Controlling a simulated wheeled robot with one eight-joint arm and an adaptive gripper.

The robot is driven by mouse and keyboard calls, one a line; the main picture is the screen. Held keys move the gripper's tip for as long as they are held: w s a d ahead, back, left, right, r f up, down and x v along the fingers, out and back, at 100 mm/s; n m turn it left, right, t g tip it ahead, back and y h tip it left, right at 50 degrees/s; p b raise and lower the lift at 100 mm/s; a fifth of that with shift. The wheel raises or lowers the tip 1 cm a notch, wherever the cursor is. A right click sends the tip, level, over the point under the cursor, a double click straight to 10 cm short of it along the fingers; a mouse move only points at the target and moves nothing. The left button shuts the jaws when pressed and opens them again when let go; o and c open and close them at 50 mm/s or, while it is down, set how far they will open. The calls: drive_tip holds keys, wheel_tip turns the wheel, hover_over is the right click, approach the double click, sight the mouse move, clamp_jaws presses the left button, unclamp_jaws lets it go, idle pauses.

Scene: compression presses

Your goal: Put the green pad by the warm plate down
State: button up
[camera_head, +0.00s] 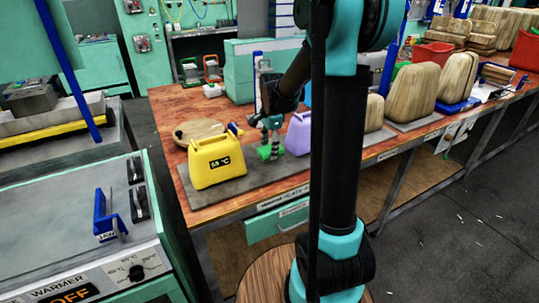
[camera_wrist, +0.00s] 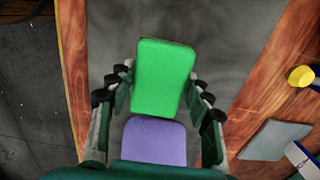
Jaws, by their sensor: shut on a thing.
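My gripper (camera_head: 271,143) is over the workbench, shut on a green pad (camera_head: 264,153). In the wrist view the green pad (camera_wrist: 164,70) is between my fingertips (camera_wrist: 160,82), above a dark grey plate (camera_wrist: 220,55). Its gap to the plate cannot be told. A grey plate (camera_head: 240,184) lies along the bench's front edge; its label is only partly readable. A yellow handled block (camera_head: 216,161) reading "58 °C" stands on it, left of my gripper. A purple handled block (camera_head: 299,134) is just right of my gripper. A purple surface (camera_wrist: 153,142) shows between my fingers in the wrist view.
A round wooden board (camera_head: 199,131) lies behind the yellow block. Bulky tan blocks (camera_head: 413,94) stand farther right on the bench. A warmer (camera_head: 60,235) with an "OFF" display is at lower left. My arm hides part of the bench.

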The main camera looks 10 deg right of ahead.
drive_tip(key=shift+f, duration=1.4)
drive_tip(key=shift+f, duration=0.1)
drive_tip(key=o, duration=1.3)
drive_tip(key=r, duration=1.2)
drive_tip(key=shift+d, duration=0.2)
drive_tip(key=shift+s, duration=0.2)
drive_tip(key=s+d+f+n+t, duration=0.1)
drive_tip(key=s+f+n, duration=0.3)
drive_tip(key=s, duration=0.3)
drive_tip(key=s+d+f+n+t, duration=0.1)
drive_tip(key=s+f+n, duration=0.4)
drive_tip(key=s, duration=0.2)
drive_tip(key=s+d+f+n+t, duration=0.2)
drive_tip(key=s+f+n, duration=0.2)
drive_tip(key=s, duration=0.3)
drive_tip(key=shift+s+f+n, duration=0.2)
drive_tip(key=shift+f+n, duration=0.15)
drive_tip(key=shift+n, duration=0.35)
